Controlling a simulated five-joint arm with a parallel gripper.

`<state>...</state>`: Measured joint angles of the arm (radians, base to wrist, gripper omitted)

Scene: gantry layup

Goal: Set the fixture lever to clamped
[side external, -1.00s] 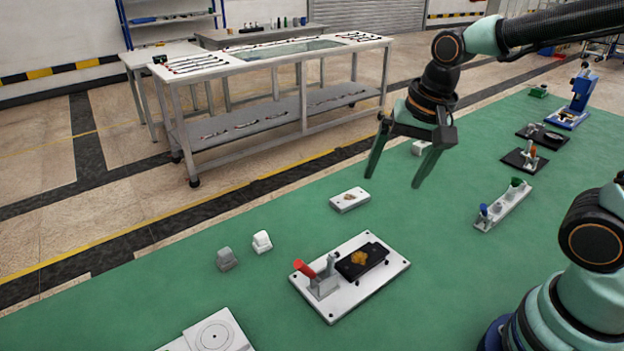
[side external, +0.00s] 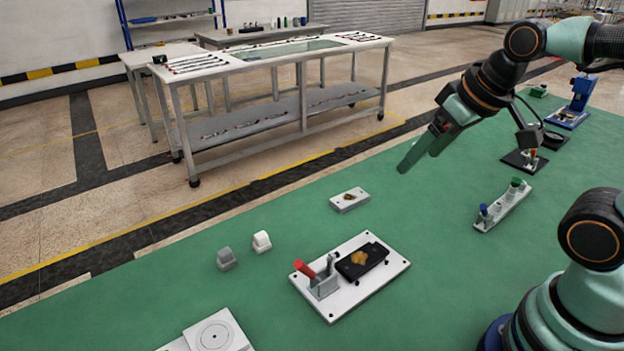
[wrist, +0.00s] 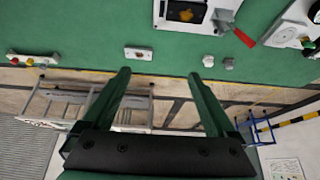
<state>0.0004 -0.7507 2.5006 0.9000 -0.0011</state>
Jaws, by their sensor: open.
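The fixture is a white plate (side external: 340,304) on the green surface, with a black block bearing an orange-brown piece (side external: 359,258) and a grey bracket (side external: 324,287). Its red-handled lever (side external: 304,269) leans up and to the left from the bracket. In the wrist view the red lever (wrist: 243,38) sits beside the plate at the top right. My gripper (side external: 405,163) is above and behind the fixture, apart from it, tilted down to the left. In the wrist view its two green fingers (wrist: 158,75) are spread with nothing between them.
A small white block (side external: 350,200) lies behind the fixture. A grey block (side external: 227,260) and a white block (side external: 262,242) stand to its left. A white plate with a disc (side external: 215,333) lies at the front. A white strip with coloured knobs (side external: 503,205) is at right.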

